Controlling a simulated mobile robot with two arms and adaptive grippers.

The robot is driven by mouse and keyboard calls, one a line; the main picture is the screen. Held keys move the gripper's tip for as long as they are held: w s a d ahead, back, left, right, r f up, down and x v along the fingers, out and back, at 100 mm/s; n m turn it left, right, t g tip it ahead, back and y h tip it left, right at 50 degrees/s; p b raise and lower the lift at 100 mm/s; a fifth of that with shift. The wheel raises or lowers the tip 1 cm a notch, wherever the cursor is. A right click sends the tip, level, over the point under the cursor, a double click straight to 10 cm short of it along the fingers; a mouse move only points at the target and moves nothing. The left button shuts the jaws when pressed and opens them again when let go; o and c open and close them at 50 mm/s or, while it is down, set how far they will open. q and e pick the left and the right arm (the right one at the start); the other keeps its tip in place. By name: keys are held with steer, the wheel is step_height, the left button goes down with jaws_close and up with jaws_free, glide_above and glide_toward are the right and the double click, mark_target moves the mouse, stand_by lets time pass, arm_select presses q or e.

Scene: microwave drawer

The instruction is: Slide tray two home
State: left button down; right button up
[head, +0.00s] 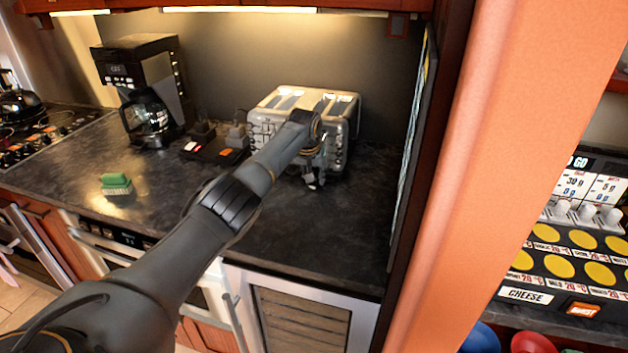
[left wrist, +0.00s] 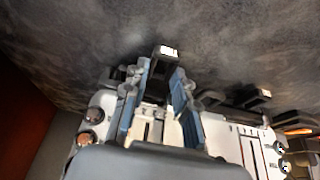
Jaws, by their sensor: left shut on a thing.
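A white and grey toaster (head: 284,98) stands on the dark counter against the back wall. My left gripper (head: 314,182) is at the toaster's front right side, pointing down. In the left wrist view the blue-grey fingers (left wrist: 158,92) are on either side of a black tab (left wrist: 162,62) with a white end, at the toaster's front (left wrist: 105,103). The gripper is shut on this tab. A second black tab (left wrist: 258,96) with a white end sticks out farther right. No readable label shows which part is tray two. My right gripper is out of view.
A coffee maker (head: 140,70), a dark block with coloured labels (head: 215,150) and a green sponge-like item (head: 116,184) are on the counter (head: 285,225) to the left. An orange-red pillar (head: 480,150) rises at the right. The counter before the toaster is clear.

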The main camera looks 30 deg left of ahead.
arm_select(q)
steer(key=shift+w+r+b, duration=0.1)
steer(key=shift+b, duration=0.4)
steer(key=c, duration=1)
jaws_free()
steer(key=shift+a+r, duration=0.1)
steer(key=shift+r, duration=0.1)
steer(key=shift+r+p, duration=0.1)
steer(key=shift+p, duration=0.85)
steer(key=shift+s+d+p, duration=0.2)
steer(key=shift+d+p, duration=0.1)
steer(key=shift+p, duration=0.5)
steer(key=shift+s+d+p, duration=0.3)
steer(key=shift+s+p, duration=0.3)
steer(key=shift+p, duration=1.2)
